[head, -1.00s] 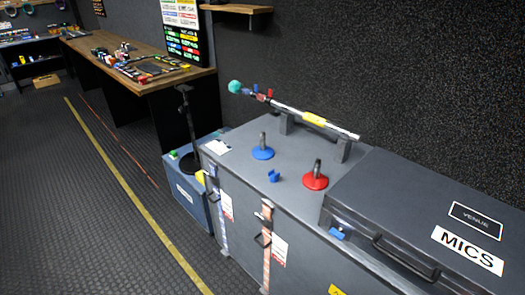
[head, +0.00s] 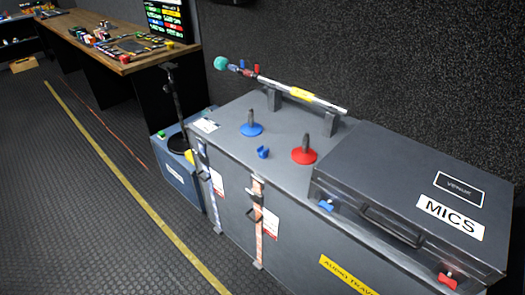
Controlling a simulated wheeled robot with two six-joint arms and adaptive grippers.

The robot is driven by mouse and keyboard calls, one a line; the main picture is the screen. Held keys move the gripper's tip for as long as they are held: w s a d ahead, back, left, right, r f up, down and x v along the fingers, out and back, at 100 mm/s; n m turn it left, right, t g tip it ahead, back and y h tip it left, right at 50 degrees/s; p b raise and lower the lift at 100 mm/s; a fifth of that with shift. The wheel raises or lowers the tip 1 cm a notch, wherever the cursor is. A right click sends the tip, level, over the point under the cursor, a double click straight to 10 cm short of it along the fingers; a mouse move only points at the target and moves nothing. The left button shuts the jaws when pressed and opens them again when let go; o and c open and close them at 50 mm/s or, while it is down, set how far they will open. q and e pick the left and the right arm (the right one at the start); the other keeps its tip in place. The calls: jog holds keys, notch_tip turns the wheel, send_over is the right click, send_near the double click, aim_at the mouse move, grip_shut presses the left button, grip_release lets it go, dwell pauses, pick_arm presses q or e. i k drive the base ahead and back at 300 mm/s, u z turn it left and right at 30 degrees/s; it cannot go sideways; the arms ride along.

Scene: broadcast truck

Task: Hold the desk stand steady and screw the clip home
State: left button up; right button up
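Two desk stands are upright on top of a grey flight case (head: 228,150). One has a blue round base (head: 251,129) and the other a red round base (head: 304,156), each with a short dark post. A small blue clip (head: 263,152) lies on the case top between and in front of them. Neither of my grippers is in the head view, and nothing touches the stands or the clip.
A boom pole (head: 300,94) rests on two dark supports behind the stands. A closed case marked MICS (head: 400,190) occupies the right end. A blue case (head: 178,180) with a black stand is at left. A desk with a mixer (head: 130,45) is beyond; the floor at left is clear.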

aim_at(250, 129)
jog(key=k, duration=0.65)
jog(key=u, duration=0.6)
jog(key=i, duration=0.65)
jog(key=u, duration=0.4)
jog(key=i, duration=0.9)
jog(key=z, duration=1)
jog(key=i, duration=0.45)
jog(key=z, duration=0.4)
